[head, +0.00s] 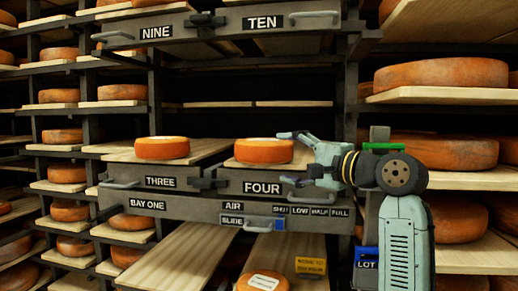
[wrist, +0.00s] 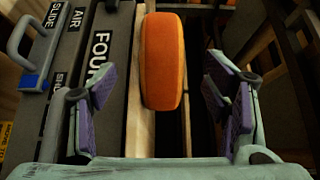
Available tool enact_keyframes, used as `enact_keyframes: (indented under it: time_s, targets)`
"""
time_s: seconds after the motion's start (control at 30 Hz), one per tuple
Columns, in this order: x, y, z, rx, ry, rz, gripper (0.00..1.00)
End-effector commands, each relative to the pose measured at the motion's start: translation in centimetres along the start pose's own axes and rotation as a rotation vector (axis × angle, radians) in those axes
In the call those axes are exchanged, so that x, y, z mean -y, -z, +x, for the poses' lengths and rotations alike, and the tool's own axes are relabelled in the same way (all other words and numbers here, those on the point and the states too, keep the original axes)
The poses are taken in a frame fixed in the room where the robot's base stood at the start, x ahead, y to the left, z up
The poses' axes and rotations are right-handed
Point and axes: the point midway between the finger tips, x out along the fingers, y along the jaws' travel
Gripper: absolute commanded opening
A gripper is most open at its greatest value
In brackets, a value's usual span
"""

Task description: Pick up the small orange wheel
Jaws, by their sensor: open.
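A small orange wheel (head: 264,151) with a paler top lies flat on the wooden board above the FOUR label, and it also shows in the wrist view (wrist: 162,60). My gripper (head: 293,159) is at the right of this wheel in the head view, its fingers spread. In the wrist view my gripper (wrist: 160,88) is open, with one finger pad on each side of the wheel's line and visible gaps to both sides. I cannot tell whether anything touches. A similar orange wheel (head: 162,148) lies on the board above THREE.
A lower orange wheel with a white label (head: 262,282) stands below, near a yellow sign (head: 311,266). The NINE and TEN shelf (head: 215,27) hangs overhead. Handles (head: 297,181) stick out from the shelf front. Larger wheels (head: 441,73) fill the right rack.

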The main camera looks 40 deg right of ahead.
Motion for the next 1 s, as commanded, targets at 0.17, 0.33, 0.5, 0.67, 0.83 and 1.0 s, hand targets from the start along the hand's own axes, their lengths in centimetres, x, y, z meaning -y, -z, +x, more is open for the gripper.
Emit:
enact_keyframes:
  time_s: [0.17, 0.33, 0.5, 0.67, 0.83, 1.0]
  targets:
    - [0.1, 0.0, 1.7, -0.001, 0.000, -0.001, 0.69]
    - [0.4, -0.2, 3.6, -0.001, -0.002, -0.002, 0.69]
    - [0.4, -0.3, 6.1, -0.001, 0.000, -0.002, 0.69]
    - [0.2, -0.2, 7.0, -0.002, 0.001, -0.003, 0.69]
    - [0.2, -0.2, 7.0, -0.002, 0.002, -0.003, 0.69]
    - [0.2, -0.3, 7.0, -0.002, 0.001, -0.003, 0.58]
